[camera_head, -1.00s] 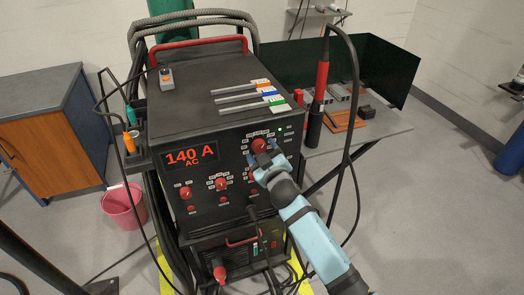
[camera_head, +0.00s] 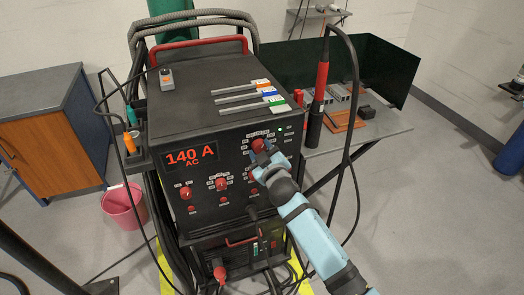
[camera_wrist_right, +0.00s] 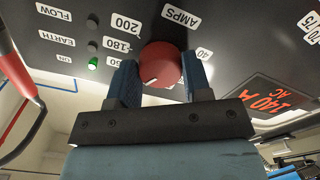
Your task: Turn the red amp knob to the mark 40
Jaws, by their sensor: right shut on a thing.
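The red amp knob (camera_head: 258,144) is at the upper right of the black welder's front panel. In the right wrist view the knob (camera_wrist_right: 160,62) sits between the two blue fingers, under the label AMPS. My right gripper (camera_head: 264,150) is shut on it; in the wrist view the fingers (camera_wrist_right: 160,80) touch its sides. A white pointer line shows low on the knob. Marks 200, 180 and a partly hidden one lie to its left, and 40 (camera_wrist_right: 204,53) to its right. The display (camera_head: 190,156) reads 140 A AC. My left gripper is out of view.
Smaller red knobs (camera_head: 222,184) sit lower on the panel. Cables hang below and to the right of the panel. Several rods (camera_head: 245,98) lie on top of the welder (camera_head: 190,105). A torch (camera_head: 318,95) stands to its right, near a side table (camera_head: 378,134).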

